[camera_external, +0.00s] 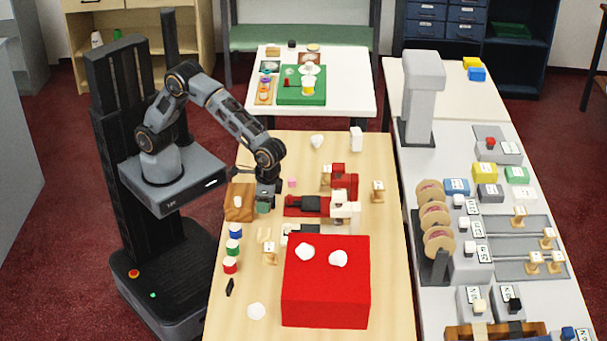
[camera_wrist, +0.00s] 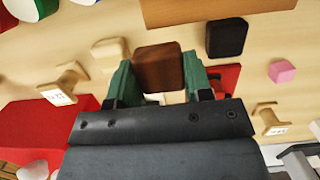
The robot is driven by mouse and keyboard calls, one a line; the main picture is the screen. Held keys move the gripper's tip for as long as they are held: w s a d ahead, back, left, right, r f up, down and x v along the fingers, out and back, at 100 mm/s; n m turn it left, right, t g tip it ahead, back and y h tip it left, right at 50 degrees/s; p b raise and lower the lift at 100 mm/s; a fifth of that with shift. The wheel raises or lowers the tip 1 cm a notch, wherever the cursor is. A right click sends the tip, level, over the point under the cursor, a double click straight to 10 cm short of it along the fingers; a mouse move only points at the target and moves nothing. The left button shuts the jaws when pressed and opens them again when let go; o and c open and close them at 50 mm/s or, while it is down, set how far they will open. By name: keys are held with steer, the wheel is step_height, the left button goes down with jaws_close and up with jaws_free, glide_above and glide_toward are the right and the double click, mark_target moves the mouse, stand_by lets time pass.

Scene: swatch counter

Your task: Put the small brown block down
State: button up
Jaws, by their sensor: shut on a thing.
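The small brown block (camera_wrist: 158,67) sits between the green fingertips of my gripper (camera_wrist: 158,80) in the wrist view. The jaws are shut on it from both sides. In the external view my gripper (camera_external: 264,205) points down over the left part of the wooden counter (camera_external: 335,148), just right of a brown tray (camera_external: 238,212). The block cannot be made out there. I cannot tell whether its underside touches the counter.
A black block (camera_wrist: 226,37) and a pink cube (camera_wrist: 282,71) lie close by in the wrist view. Wooden pieces (camera_wrist: 68,82) stand on both sides. A red machine (camera_external: 318,205) is right of my gripper, and a large red box (camera_external: 325,295) is nearer the front.

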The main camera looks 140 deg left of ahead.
step_height(320, 180, up, 4)
steer(key=shift+r, duration=0.1)
steer(key=shift+a+r, duration=0.1)
steer(key=s+a+r+m+t+y+p, duration=0.1)
steer(key=s+a+m, duration=0.3)
steer(key=a+m, duration=0.65)
steer(key=s+a+r+m+y, duration=0.1)
steer(key=s+a+m, duration=0.2)
steer(key=a+m, duration=0.75)
steer(key=s+a+r+m+t+y+p, duration=0.1)
steer(key=s+a+m, duration=0.3)
steer(key=a+m, duration=0.65)
steer(key=w+a+f+p, duration=0.2)
steer(key=w+a+f, duration=0.2)
steer(key=w+a+f+p, duration=0.2)
steer(key=w+a+f, duration=0.2)
steer(key=w+a, duration=0.1)
steer(key=shift+w+a+f, duration=0.15)
steer(key=shift+f, duration=0.05)
steer(key=shift+w+a+f, duration=0.2)
steer(key=shift+f, duration=0.2)
